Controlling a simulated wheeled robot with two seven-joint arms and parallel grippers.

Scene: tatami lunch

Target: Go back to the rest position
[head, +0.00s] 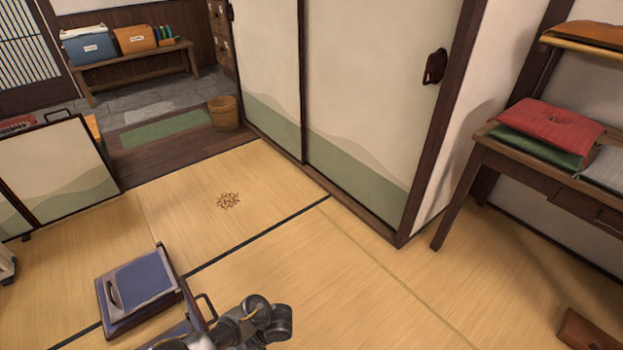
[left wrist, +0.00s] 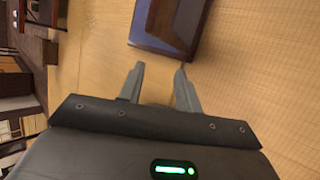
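In the left wrist view my left gripper (left wrist: 160,86) has its two fingers apart, with bare tatami between them and nothing held. Just beyond the fingertips lies a brown wooden piece with a dark blue edge (left wrist: 170,28); I cannot tell whether the fingers touch it. In the head view a dark jointed part of my own arm shows at the bottom, left of centre. No gripper fingers are clear in the head view, and my right gripper is not seen.
A low wooden piece with a blue pad (head: 140,282) sits on the tatami at the lower left. A desk with cushions (head: 548,131) stands at the right. The tatami (head: 350,270) in the middle is clear, apart from a small brown twiggy pile (head: 228,200).

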